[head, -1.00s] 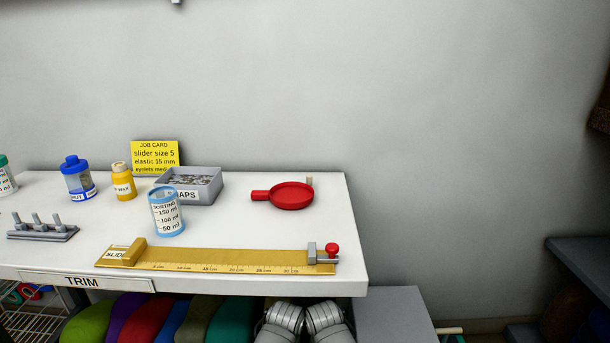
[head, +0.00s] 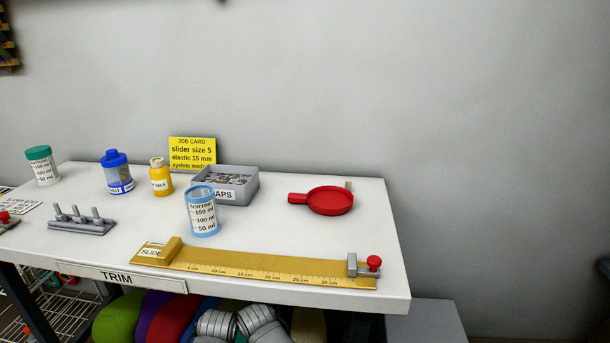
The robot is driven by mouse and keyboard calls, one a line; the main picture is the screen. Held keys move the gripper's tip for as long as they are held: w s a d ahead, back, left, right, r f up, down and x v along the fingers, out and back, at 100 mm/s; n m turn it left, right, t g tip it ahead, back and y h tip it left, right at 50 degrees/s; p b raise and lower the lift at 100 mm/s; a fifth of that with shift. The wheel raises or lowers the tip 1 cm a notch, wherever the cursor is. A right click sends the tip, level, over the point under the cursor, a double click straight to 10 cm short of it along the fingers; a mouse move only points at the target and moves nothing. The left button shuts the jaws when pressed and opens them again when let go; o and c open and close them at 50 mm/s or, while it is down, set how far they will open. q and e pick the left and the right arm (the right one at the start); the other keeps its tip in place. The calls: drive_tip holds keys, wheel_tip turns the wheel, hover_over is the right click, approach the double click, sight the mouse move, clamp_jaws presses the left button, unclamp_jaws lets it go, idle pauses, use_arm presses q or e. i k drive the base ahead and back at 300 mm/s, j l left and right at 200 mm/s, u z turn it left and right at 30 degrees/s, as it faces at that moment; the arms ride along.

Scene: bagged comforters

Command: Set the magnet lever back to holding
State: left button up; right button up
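No part is plainly labelled as the magnet lever. A red round dish with a handle (head: 329,201) lies at the right back of the white table. A small beige peg (head: 348,185) stands at its far rim; I cannot tell if it is a lever. A red knob (head: 374,263) sits on a grey block at the right end of a yellow ruler board (head: 265,266). Neither gripper's fingers can be made out.
The white table (head: 300,240) also bears a grey caps box (head: 245,193), a sorting cup (head: 204,216), a yellow bottle (head: 161,180), a blue-lidded jar (head: 117,177), a green-lidded jar (head: 43,170) and a grey peg rack (head: 80,224). Coloured rolls (head: 120,317) lie underneath.

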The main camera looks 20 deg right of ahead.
sight(348, 182)
drive_tip(key=i+u, duration=0.1)
drive_tip(key=u, duration=0.55)
drive_tip(key=z, duration=0.45)
drive_tip(key=i+j+z, duration=0.15)
drive_tip(key=z, duration=0.8)
drive_tip(key=i+j, duration=0.05)
